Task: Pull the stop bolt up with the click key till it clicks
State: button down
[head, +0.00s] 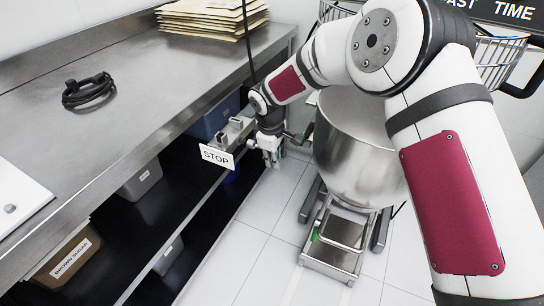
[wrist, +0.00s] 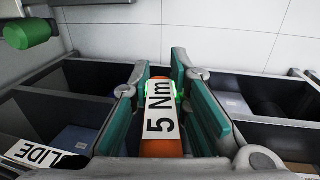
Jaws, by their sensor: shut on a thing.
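My gripper (wrist: 160,98) is shut on an orange-handled tool (wrist: 162,147) with a white "5 Nm" label, seen between the teal finger pads in the wrist view; it looks like the click key. A green light glows beside the label. In the head view my gripper (head: 270,148) points down beside a white STOP sign (head: 217,157), between the bench and the mixer bowl. The stop bolt itself is not clearly visible, and I cannot tell whether the key's tip touches it.
The steel bowl (head: 362,150) stands close on the right above the mixer base (head: 333,245). The steel bench (head: 150,75) with a black cable coil (head: 88,91) is on the left, with bins (head: 140,180) below. A green knob (wrist: 27,33) shows in the wrist view. White floor tiles are clear in front.

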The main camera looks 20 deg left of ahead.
jog(key=shift+s+d+p, duration=0.15)
jog(key=shift+d+p, duration=0.15)
jog(key=shift+d, duration=0.7)
jog(key=shift+s+d+p, duration=0.1)
jog(key=shift+d+p, duration=0.15)
jog(key=shift+d, duration=0.75)
jog(key=s+d+r+p, duration=0.2)
jog(key=s+p, duration=0.1)
jog(key=s, duration=0.4)
jog(key=s+d+r+p, duration=0.2)
jog(key=s+d+p, duration=0.1)
jog(key=s, duration=0.3)
jog(key=shift+s+d+p, duration=0.3)
jog(key=shift+s+p, duration=0.1)
jog(key=shift+p, duration=0.25)
